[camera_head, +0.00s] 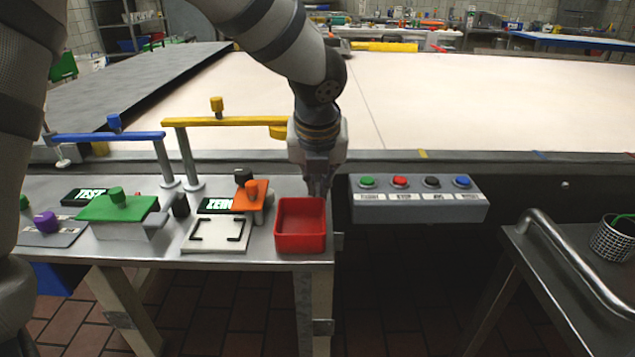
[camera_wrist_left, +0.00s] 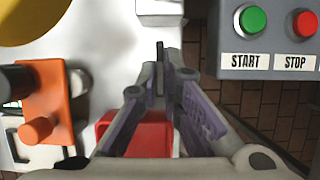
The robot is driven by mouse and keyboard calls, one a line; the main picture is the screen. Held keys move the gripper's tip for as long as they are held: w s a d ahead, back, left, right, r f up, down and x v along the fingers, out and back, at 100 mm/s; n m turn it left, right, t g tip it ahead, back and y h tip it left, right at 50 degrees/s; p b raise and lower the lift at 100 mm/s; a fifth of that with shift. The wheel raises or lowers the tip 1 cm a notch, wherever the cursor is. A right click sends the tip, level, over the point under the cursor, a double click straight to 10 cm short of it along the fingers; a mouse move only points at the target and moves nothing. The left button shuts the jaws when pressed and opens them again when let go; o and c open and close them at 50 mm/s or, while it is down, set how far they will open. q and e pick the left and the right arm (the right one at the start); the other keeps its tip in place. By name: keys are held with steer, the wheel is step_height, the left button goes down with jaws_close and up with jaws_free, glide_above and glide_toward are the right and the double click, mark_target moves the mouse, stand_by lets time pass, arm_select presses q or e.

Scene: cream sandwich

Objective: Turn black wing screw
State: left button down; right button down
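Two small black knobs show in the head view: one black knob (camera_head: 180,206) beside the green block, and another black knob (camera_head: 243,176) behind the orange block. I cannot tell which is the black wing screw, and wings are not clear on either. In the left wrist view a dark knob (camera_wrist_left: 17,80) shows at the left edge, by the orange block. My left gripper (camera_head: 319,192) points down, right of the orange block, above the back of the red bin. Its fingers (camera_wrist_left: 167,55) come together in the wrist view, with nothing seen between them. My right gripper is out of view.
The orange block (camera_head: 251,196) and green block (camera_head: 117,207) stand on the metal bench. The red bin (camera_head: 300,243) is at its right end. A yellow bar (camera_head: 222,121) and blue bar (camera_head: 105,136) rise behind. A button box (camera_head: 420,202) is right of my gripper.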

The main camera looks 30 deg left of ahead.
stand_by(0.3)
